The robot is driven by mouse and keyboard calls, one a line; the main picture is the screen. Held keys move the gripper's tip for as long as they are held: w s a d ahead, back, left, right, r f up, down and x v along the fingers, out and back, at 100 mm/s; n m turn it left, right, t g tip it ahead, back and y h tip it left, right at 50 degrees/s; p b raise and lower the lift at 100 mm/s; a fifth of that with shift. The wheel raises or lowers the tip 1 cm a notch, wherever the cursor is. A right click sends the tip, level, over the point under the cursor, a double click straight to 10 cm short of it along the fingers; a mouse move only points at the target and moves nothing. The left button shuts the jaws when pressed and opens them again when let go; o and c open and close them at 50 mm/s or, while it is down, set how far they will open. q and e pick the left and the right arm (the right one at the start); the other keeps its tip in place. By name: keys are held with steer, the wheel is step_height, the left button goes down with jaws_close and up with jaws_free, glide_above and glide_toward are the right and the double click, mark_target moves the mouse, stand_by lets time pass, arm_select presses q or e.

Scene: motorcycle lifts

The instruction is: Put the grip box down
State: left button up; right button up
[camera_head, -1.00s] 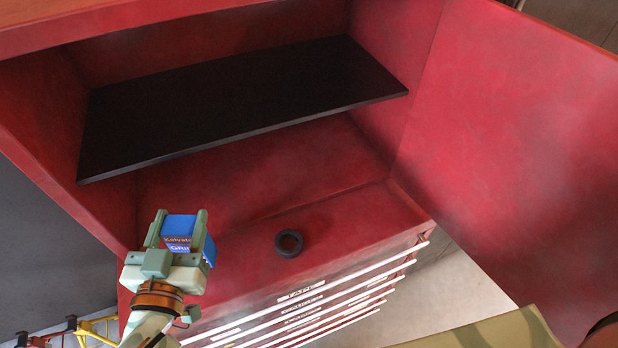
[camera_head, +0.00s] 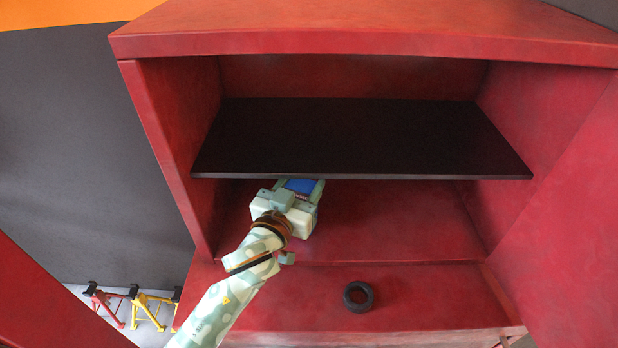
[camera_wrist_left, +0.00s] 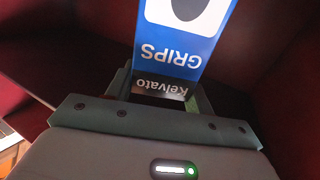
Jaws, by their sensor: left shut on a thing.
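The grip box (camera_head: 299,186) is blue and partly hidden under the front edge of the black shelf in the head view. My left gripper (camera_head: 302,190) is shut on it, inside the red cabinet (camera_head: 400,215), below the black shelf (camera_head: 350,140). In the left wrist view the grip box (camera_wrist_left: 180,45) shows a blue face with "GRIPS" and a dark band with "Kelvato", both upside down, between the fingers. I cannot tell whether the box touches the cabinet floor. My right gripper is not in view.
A black ring (camera_head: 358,297) lies on the red ledge at the front. The cabinet's open door (camera_head: 580,220) is at the right. Red and yellow stands (camera_head: 146,306) are on the floor at lower left. The compartment floor right of my gripper is clear.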

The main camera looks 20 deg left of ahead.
arm_select(q)
steer(key=w, duration=0.3)
steer(key=shift+w+d+f, duration=0.15)
steer(key=shift+w+d, duration=0.05)
steer(key=shift+w, duration=0.15)
steer(key=shift+s+f, duration=0.1)
steer(key=shift+f, duration=0.5)
steer(key=shift+b, duration=0.3)
steer(key=o, duration=1.3)
steer(key=shift+f, duration=0.15)
steer(key=shift+o, duration=0.2)
